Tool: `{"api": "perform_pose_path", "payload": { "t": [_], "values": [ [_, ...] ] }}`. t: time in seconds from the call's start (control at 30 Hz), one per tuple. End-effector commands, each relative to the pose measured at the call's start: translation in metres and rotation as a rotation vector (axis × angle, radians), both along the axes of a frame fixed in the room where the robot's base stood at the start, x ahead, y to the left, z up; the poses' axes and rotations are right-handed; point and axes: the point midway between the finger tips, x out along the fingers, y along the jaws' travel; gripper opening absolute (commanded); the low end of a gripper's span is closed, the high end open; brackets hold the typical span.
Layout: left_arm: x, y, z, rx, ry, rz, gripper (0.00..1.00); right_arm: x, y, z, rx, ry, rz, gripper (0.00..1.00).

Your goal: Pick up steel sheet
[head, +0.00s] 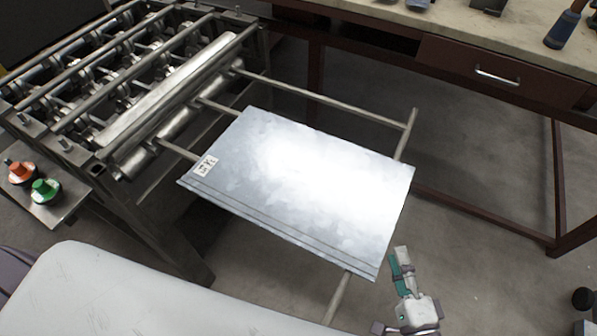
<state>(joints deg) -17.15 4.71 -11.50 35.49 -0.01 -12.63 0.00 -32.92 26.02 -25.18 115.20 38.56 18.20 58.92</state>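The steel sheet (300,184) is a flat, shiny rectangle with a small printed label near its left corner. It lies on the metal support rails (340,296) that reach out from the roll forming machine (130,85). My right gripper (401,264) is at the lower right, just beyond the sheet's near right corner, and appears apart from it. Its fingers are seen nearly edge-on, so I cannot tell how far they are open. No sheet is seen between them. My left gripper is not in view.
A green button (45,190) and an orange button (20,172) sit on a plate beside the machine. A workbench (440,38) with a drawer (497,73) and tools stands behind. Bare concrete floor (475,260) lies right of the sheet.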

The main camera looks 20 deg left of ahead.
Motion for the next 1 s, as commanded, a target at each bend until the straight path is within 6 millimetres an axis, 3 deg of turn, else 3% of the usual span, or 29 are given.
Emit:
{"api": "perform_pose_path", "payload": {
  "t": [0.53,0.83,1.0],
  "values": [
    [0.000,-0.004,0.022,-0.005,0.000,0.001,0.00,0.052,0.032,0.005,-0.002,-0.001,0.001,0.32],
    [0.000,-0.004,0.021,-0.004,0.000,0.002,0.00,0.056,0.034,0.002,-0.003,0.001,0.001,0.32],
    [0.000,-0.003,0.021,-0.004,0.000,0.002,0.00,0.056,0.033,0.002,-0.003,0.001,0.001,0.04]
  ]
}}
